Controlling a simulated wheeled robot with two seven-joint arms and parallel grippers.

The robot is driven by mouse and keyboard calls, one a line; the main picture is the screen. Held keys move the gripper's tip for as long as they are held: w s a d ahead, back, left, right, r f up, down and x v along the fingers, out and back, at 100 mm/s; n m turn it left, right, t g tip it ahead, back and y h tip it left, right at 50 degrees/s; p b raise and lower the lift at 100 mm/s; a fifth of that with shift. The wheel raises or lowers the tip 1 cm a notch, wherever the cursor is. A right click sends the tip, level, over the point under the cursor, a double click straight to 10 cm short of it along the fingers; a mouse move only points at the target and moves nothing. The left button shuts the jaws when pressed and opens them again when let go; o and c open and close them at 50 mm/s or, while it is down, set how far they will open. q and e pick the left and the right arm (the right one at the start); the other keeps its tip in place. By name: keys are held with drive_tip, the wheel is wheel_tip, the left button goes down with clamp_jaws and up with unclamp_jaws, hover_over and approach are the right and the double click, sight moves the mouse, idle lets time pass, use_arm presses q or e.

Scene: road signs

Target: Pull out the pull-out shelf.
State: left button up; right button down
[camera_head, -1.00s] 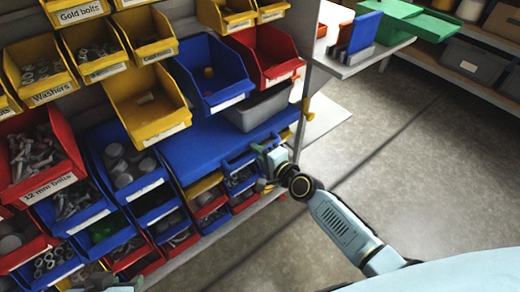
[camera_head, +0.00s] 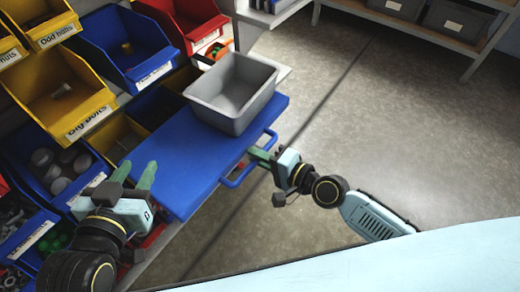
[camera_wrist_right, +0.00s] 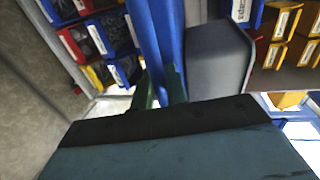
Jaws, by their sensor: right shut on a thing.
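The blue pull-out shelf (camera_head: 195,165) stands out from the bin rack in the head view, with a blue handle (camera_head: 250,162) along its front edge. My right gripper (camera_head: 262,157) is shut on the handle. In the right wrist view its green fingers (camera_wrist_right: 162,88) are at the blue shelf edge (camera_wrist_right: 160,40). My left gripper (camera_head: 135,178) is near the shelf's left side, its green fingers apart with nothing between them. A grey bin (camera_head: 238,82) sits on the far part of the shelf and also shows in the wrist view (camera_wrist_right: 218,60).
Yellow (camera_head: 65,90), blue (camera_head: 125,45) and red bins with bolts and nuts fill the rack on the left. A shelf with grey boxes (camera_head: 455,18) stands at the back right. The floor (camera_head: 400,110) right of the shelf is clear.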

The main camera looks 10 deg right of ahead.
use_arm(q)
drive_tip(key=shift+w+d+r, duration=0.25)
drive_tip(key=shift+d+r, duration=0.05)
drive_tip(key=shift+r, duration=0.1)
use_arm(e)
drive_tip(key=shift+s+d, duration=0.25)
drive_tip(key=c, duration=1.5)
unclamp_jaws()
drive_tip(key=shift+s, duration=0.1)
